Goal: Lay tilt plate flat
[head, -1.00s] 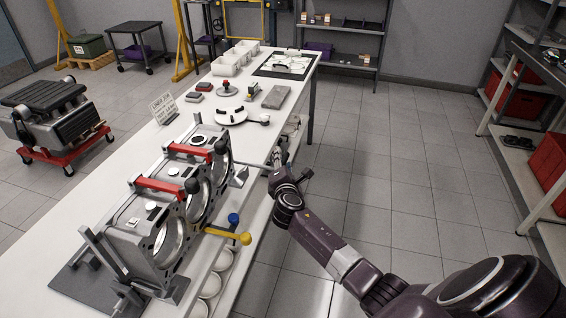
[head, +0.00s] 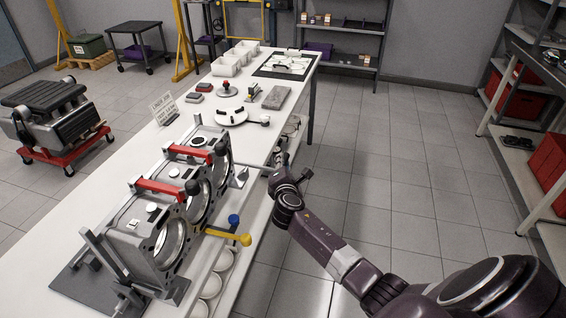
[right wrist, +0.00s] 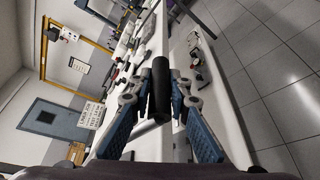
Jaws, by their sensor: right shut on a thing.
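My right gripper (right wrist: 160,100) is shut on a black cylindrical grip (right wrist: 160,82), which lies between its two blue-padded fingers in the right wrist view. In the head view my right arm reaches to the bench's right edge, and its gripper (head: 284,166) is small and partly hidden by the wrist. A grey metal fixture (head: 122,243) with large round bores stands on the bench at the near left. Red handles (head: 165,188) run across its top. I cannot tell for sure which part is the tilt plate. My left gripper is not in view.
A yellow-ended lever (head: 229,236) sticks out beside the fixture. A white round stand (head: 231,116), a grey block (head: 276,97) and white bins (head: 226,66) are farther along the bench. An engine on a red cart (head: 66,150) stands at left. The floor at right is open.

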